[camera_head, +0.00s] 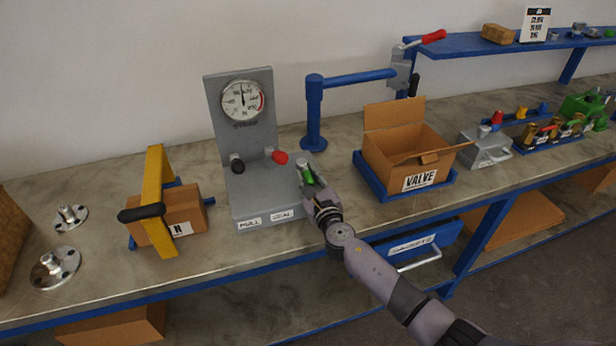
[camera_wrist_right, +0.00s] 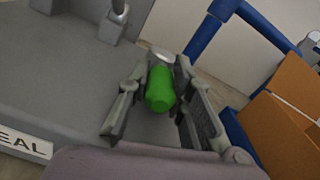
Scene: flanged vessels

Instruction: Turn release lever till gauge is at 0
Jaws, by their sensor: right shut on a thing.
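The grey test stand (camera_head: 268,196) is on the bench with a round gauge (camera_head: 242,100) on its upright plate. The gauge needle points nearly straight up; its numbers are too small to read surely. A lever with a green grip (camera_head: 307,175) is at the stand's right side. My right gripper (camera_head: 310,184) is shut on this green grip; in the right wrist view the green grip (camera_wrist_right: 160,90) lies between the two fingers (camera_wrist_right: 158,100). A black knob (camera_head: 237,163) and a red knob (camera_head: 279,157) stand on the left and middle of the stand. My left gripper is out of view.
A yellow frame (camera_head: 158,190) with a carton is left of the stand. A blue post (camera_head: 313,110) with an arm stands behind. An open carton (camera_head: 405,150) in a blue tray is right. Metal flanges (camera_head: 55,268) lie far left.

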